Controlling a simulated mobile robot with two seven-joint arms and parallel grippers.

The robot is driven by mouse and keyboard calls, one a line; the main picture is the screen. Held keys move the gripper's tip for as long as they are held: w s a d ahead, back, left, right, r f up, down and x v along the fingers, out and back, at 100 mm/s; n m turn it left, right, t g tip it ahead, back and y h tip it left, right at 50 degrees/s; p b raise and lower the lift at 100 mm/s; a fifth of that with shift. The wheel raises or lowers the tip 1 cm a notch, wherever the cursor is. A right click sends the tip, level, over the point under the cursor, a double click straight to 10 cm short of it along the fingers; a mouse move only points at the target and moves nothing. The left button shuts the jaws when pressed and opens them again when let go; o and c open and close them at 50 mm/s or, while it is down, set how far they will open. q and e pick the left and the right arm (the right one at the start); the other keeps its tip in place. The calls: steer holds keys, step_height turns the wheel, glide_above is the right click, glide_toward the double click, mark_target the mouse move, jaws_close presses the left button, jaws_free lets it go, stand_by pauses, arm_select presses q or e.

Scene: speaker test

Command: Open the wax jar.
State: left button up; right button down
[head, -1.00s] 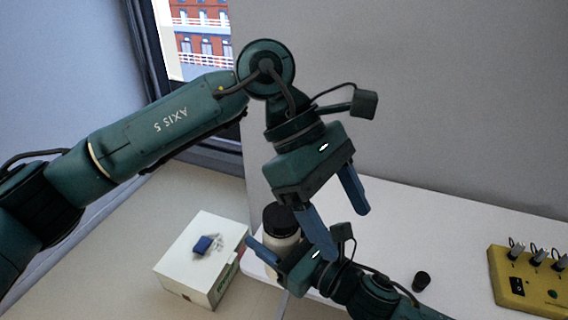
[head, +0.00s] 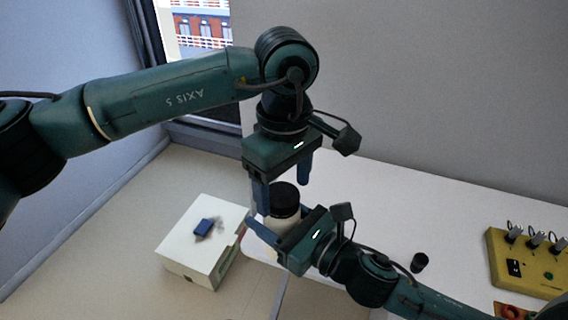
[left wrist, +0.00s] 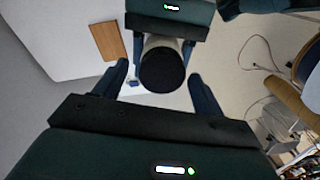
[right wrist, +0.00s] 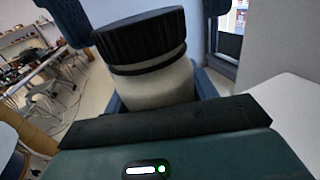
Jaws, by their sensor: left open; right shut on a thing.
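The wax jar has a cream body (head: 275,229) and a ribbed black lid (head: 284,196). My right gripper (head: 272,217) is shut on the jar's body from the front right and holds it upright near the table's left end. I cannot tell whether its base touches the table. The right wrist view shows the jar body (right wrist: 155,86) with the lid (right wrist: 140,37) seated on top. My left gripper (head: 283,198) points down over the jar and is open. In the left wrist view, the lid (left wrist: 162,70) lies between its spread fingers, with gaps on both sides.
A white box (head: 190,257) with a small blue item (head: 204,227) on top stands lower left. On the white table (head: 400,200) are a small black cylinder (head: 419,262) and a yellow switch box (head: 525,265). A brown board (left wrist: 107,40) shows in the left wrist view.

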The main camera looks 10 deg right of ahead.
arm_select(q)
steer(key=shift+f, duration=0.4)
steer(key=shift+c, duration=0.3)
steer(key=shift+r, duration=0.1)
steer(key=c, duration=1)
steer(key=shift+o, duration=0.2)
steer(key=n, duration=0.4)
steer(key=shift+w+d, duration=0.1)
steer(key=n, duration=0.4)
steer(key=shift+w, duration=0.1)
steer(key=n, duration=0.4)
steer(key=shift+n, duration=0.4)
steer(key=n, duration=0.3)
steer(key=shift+w+n, duration=0.15)
steer(key=shift+n, duration=0.25)
steer(key=shift+r, duration=0.2)
